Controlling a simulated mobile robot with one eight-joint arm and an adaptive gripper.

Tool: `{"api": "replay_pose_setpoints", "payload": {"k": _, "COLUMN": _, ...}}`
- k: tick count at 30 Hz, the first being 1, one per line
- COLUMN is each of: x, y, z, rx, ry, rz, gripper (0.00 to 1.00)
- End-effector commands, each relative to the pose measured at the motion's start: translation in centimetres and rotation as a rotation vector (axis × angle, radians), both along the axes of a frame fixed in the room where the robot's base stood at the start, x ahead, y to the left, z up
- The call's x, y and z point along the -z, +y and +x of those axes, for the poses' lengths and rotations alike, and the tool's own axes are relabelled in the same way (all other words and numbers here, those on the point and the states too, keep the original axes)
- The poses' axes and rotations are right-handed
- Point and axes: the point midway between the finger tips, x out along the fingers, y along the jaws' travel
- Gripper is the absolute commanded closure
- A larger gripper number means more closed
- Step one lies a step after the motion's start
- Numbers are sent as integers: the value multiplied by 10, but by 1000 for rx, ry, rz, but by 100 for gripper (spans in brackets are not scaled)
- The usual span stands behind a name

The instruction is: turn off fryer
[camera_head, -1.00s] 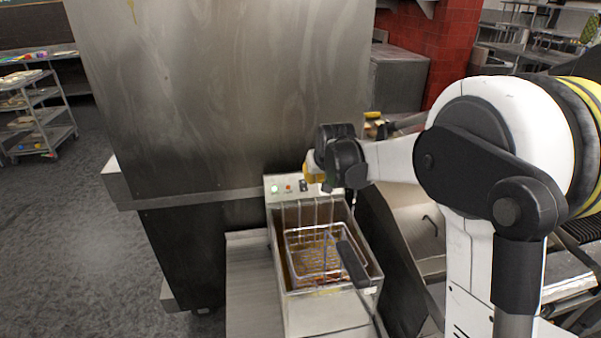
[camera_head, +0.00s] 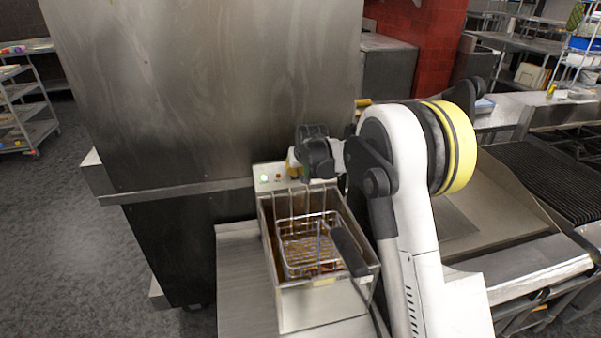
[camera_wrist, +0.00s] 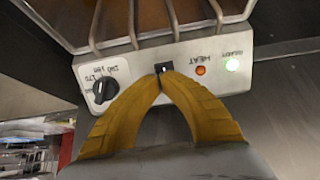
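The fryer (camera_head: 300,313) is a steel box with a wire basket (camera_head: 305,245) in its oil well. Its back control panel (camera_wrist: 222,84) carries a black dial (camera_wrist: 105,90), a small black switch (camera_wrist: 166,68), an orange-red HEAT light (camera_wrist: 201,71) and a glowing green READY light (camera_wrist: 232,65). My gripper (camera_wrist: 164,74) has its yellow fingertips together right at the switch; I cannot tell whether they press it. In the head view, my gripper (camera_head: 293,160) is over the panel and hides the switch and dial.
A tall steel cabinet (camera_head: 200,90) stands behind and left of the fryer. The basket's black handle (camera_head: 349,252) sticks out toward the front. A flat steel griddle (camera_head: 470,220) and a dark grill (camera_head: 550,180) lie to the right. Open floor (camera_head: 70,230) is at the left.

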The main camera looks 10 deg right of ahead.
Motion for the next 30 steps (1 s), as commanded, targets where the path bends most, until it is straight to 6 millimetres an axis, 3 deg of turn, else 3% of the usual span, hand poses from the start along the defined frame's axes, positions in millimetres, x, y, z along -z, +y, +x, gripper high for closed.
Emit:
{"api": "replay_pose_setpoints", "payload": {"k": 14, "x": 5, "y": 0, "z": 7, "rx": 0, "ry": 1, "rz": 0, "gripper": 100}}
{"api": "replay_pose_setpoints", "payload": {"k": 22, "x": 6, "y": 0, "z": 17, "rx": 0, "ry": 129, "rz": 0, "gripper": 100}}
{"api": "replay_pose_setpoints", "payload": {"k": 30, "x": 8, "y": 0, "z": 18, "rx": 0, "ry": 138, "rz": 0, "gripper": 100}}
